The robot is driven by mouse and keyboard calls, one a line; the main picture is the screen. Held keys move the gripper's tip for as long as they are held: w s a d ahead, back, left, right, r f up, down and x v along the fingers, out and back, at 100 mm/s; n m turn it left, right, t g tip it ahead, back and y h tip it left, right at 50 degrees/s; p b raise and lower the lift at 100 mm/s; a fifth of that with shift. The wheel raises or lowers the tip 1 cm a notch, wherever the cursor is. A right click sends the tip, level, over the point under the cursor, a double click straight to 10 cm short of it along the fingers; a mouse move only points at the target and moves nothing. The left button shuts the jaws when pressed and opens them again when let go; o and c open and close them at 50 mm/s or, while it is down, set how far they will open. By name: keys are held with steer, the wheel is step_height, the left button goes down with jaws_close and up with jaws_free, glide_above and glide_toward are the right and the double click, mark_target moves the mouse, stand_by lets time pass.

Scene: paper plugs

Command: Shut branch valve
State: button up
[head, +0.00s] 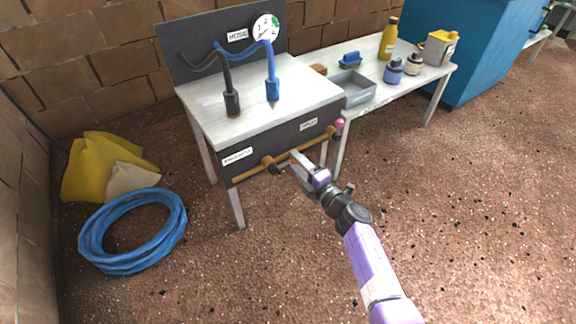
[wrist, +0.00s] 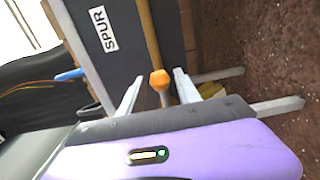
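A brass pipe (head: 250,173) runs along the dark front panel of the white bench. It also shows in the wrist view (wrist: 147,30). An orange valve knob (wrist: 160,79) stands out on a short stem, close to a white label reading SPUR (wrist: 109,30). My gripper (wrist: 157,77) is open, with one finger on each side of the knob and visible gaps. In the head view my gripper (head: 296,159) is at the pipe, between a brass fitting (head: 267,161) on the left and another fitting (head: 331,131) on the right. Contact with the knob cannot be told.
Black (head: 232,102) and blue (head: 272,89) plugs with hoses stand on the bench below a gauge (head: 265,27). A grey tray (head: 356,88) and bottles are on the right table. A blue hose coil (head: 133,231) lies left. Floor in front is clear.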

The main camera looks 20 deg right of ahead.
steer(key=c, duration=0.6)
steer(key=shift+a+r+n, duration=0.15)
steer(key=shift+r+n, duration=0.85)
steer(key=shift+n, duration=0.6)
steer(key=r+n, duration=0.1)
steer(key=n, duration=0.2)
steer(key=shift+s+a+r+p, duration=0.15)
steer(key=shift+a+r+p, duration=0.15)
steer(key=shift+a+r, duration=0.1)
